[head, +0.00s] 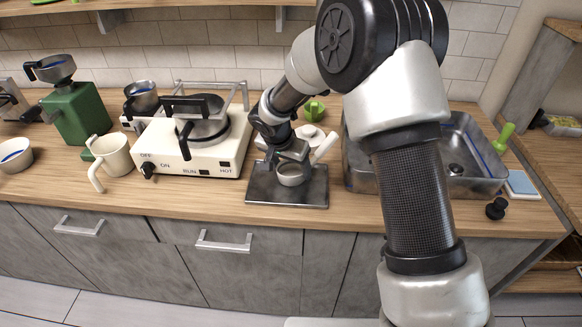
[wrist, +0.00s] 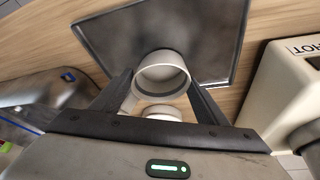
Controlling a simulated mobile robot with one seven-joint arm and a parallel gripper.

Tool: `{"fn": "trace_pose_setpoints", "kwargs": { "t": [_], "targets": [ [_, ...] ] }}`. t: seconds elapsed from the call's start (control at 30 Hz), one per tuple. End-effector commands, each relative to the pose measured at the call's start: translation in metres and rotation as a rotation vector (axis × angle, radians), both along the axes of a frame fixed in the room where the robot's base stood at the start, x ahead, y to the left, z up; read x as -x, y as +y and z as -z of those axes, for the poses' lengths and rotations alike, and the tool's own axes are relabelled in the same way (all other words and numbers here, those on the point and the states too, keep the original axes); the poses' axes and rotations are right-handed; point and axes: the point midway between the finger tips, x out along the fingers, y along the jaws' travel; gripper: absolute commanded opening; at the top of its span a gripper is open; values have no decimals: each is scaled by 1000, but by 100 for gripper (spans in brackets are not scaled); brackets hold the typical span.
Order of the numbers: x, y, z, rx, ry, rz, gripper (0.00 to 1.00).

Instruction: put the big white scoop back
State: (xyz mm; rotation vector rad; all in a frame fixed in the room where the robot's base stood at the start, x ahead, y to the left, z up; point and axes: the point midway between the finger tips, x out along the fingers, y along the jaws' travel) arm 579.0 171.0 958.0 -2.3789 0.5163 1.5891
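A white, round, cup-shaped scoop (head: 291,176) is under my gripper (head: 291,163) at the dark square tray (head: 262,190) on the counter. In the wrist view the scoop's open rim (wrist: 163,73) sits between the two fingers of my gripper (wrist: 161,82), and both fingers look pressed against its sides. The dark tray (wrist: 215,40) is behind it; whether the scoop touches the tray is not clear. A white bar (head: 324,148) slants up to the right beside the gripper; I cannot tell whether it is the scoop's handle. Another white round part (wrist: 160,111) shows nearer the wrist.
A white hot plate unit (head: 190,158) stands left of the tray, with a white jug (head: 112,155) and green grinder (head: 76,113) farther left. A metal basin (head: 362,175) is close on the right. A green object (head: 314,110) and a white disc (head: 308,132) are behind the gripper.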

Motion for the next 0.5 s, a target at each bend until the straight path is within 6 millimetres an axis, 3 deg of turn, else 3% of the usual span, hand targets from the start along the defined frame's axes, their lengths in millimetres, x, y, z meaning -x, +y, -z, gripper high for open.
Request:
{"fn": "trace_pose_setpoints", "kwargs": {
  "t": [0.1, 0.5],
  "targets": [
    [0, 0, -1, 0, 0, 0, 85],
    [1, 1, -8, -2, -2, 0, 85]
  ]
}}
